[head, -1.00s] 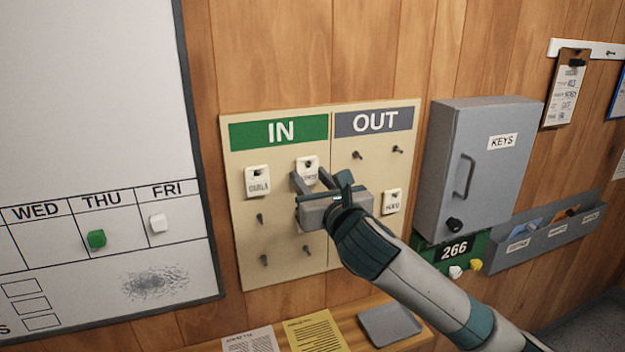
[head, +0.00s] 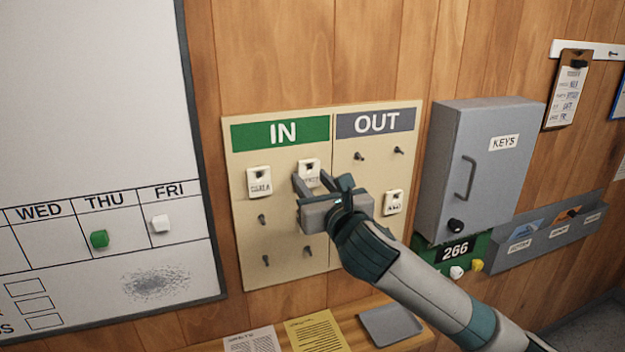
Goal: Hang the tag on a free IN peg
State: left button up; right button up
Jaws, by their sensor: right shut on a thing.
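The pegboard (head: 290,283) has a green IN panel on the left and a grey OUT panel on the right. My right gripper (head: 312,183) is shut on a white tag (head: 309,168) at the top right of the IN half. A dark spot shows at the tag's hole; whether the peg passes through it I cannot tell. Another white tag (head: 258,182) hangs at the top left of IN, and a third (head: 393,202) hangs under OUT. Bare IN pegs show at the middle left (head: 262,219), lower left (head: 266,260) and lower right (head: 308,252). My left gripper is out of view.
A grey key cabinet (head: 480,175) juts out right of the board. A whiteboard (head: 90,100) is on the left. Below, a shelf holds papers (head: 316,333) and a grey tray (head: 390,325). My right forearm covers the lower OUT area.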

dwell(0.4)
jog(key=o, duration=0.9)
jog(key=shift+o, duration=0.2)
jog(key=shift+d, duration=0.1)
